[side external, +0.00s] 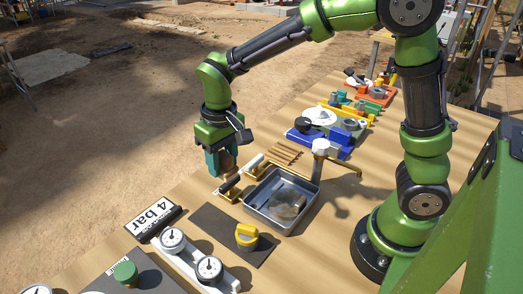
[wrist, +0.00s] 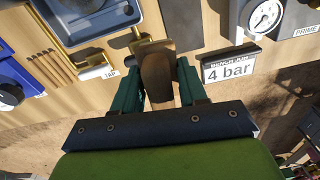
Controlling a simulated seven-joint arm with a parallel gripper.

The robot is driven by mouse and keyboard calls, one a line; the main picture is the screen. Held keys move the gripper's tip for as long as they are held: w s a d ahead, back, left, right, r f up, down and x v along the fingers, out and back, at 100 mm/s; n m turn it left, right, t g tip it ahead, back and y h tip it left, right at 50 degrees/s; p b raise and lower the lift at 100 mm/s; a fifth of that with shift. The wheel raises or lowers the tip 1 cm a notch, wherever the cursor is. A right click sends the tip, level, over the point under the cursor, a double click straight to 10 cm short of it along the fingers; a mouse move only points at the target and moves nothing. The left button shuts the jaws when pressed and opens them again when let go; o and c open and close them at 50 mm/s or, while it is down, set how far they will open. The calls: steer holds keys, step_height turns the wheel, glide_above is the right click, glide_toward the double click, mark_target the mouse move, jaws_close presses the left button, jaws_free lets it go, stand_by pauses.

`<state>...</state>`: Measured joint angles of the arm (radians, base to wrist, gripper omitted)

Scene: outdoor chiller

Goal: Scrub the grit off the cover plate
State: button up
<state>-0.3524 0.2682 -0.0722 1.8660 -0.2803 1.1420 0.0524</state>
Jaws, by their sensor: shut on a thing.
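My gripper (side external: 222,174) is above the near-left part of the bench, with its fingers pointing down. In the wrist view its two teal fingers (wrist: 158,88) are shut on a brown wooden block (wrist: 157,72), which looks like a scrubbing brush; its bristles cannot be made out. A brass-coloured holder (side external: 228,190) lies just below the gripper; I cannot tell whether the block touches it. A metal tray (side external: 256,211) stands to the right of the gripper. In it lies a dull tan-grey piece (side external: 288,203), apparently the cover plate with grit on it.
A tap (side external: 322,150) stands at the tray's far edge, with wooden slats (side external: 285,153) beside it. Blue, yellow and red fixtures stand farther back.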

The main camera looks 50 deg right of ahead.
steer(key=s+d+f+n, duration=0.1)
steer(key=s+d, duration=0.8)
steer(key=shift+s+d+f, duration=0.15)
steer(key=shift+s+f, duration=0.05)
steer(key=shift+f, duration=3.9)
steer(key=shift+f, duration=0.6)
steer(key=shift+d, duration=0.1)
